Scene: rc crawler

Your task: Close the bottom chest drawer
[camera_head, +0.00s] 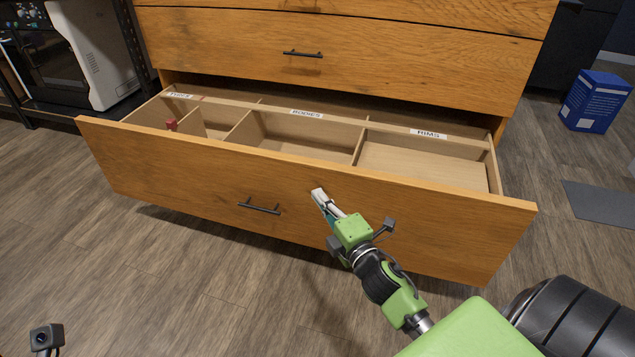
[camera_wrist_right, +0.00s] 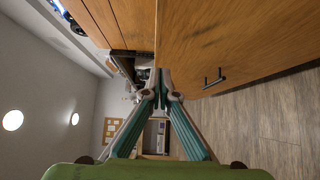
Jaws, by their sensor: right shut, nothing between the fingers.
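The bottom chest drawer (camera_head: 160,177) is pulled well out in the head view, its wooden front facing me. Its black bar handle (camera_head: 259,206) is left of my right gripper. My right gripper (camera_head: 319,195) is shut and empty, its fingertips against or just before the drawer front; I cannot tell if they touch. In the right wrist view the right gripper's fingers (camera_wrist_right: 163,76) converge beside the wooden front (camera_wrist_right: 225,40), with the handle (camera_wrist_right: 213,78) to their right. My left gripper is not in view.
The drawer has dividers and labels TIRES, BODIES and RIMS (camera_head: 428,134); a small red item (camera_head: 171,125) lies in the left compartment. The drawer above (camera_head: 380,60) is shut. A blue box (camera_head: 596,101) stands on the floor at right. The floor before the drawer is clear.

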